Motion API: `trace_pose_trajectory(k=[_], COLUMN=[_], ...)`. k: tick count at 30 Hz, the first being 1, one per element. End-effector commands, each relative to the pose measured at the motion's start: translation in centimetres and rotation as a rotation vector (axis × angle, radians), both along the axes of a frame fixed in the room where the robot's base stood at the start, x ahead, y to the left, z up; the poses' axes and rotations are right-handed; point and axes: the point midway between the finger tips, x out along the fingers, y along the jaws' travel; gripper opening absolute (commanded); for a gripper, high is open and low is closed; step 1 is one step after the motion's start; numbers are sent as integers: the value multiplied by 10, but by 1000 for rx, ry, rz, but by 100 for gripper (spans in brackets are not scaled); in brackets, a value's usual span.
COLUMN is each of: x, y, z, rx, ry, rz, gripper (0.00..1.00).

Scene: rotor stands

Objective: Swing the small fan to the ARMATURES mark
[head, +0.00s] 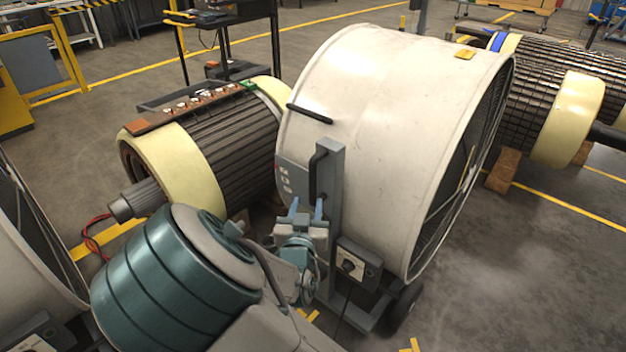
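A white drum fan (385,110) stands in the middle on a grey wheeled stand with an upright post (331,200). A black handle (314,177) sits on the post, and a control box with a dial (352,266) is lower down. My gripper (306,207) is in front of the post, just below the handle; its two blue fingers are apart with nothing seen between them. Whether a finger touches the post, I cannot tell. A second fan (25,240) is cut off at the left edge; which fan is the small one is unclear. No ARMATURES lettering is readable.
A rotor with cream end bands (195,175) lies behind the fan to the left, close to its drum. More rotors (540,105) rest on wooden blocks at the right. A black cart (225,45) stands behind. Floor at the right front (510,270) is clear, with yellow lines.

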Motion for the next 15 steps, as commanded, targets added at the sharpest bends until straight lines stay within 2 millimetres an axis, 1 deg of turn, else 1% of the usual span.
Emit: trace_pose_trajectory(k=[1,9,12,15], x=[10,68,87,101], y=[-2,-7,-8,-9], z=[-1,-1,-1,-1], rx=[0,-2,-2,-2], ry=[-2,-1,-1,0], rz=[-3,-3,-2,-2], gripper=[39,39,39,39])
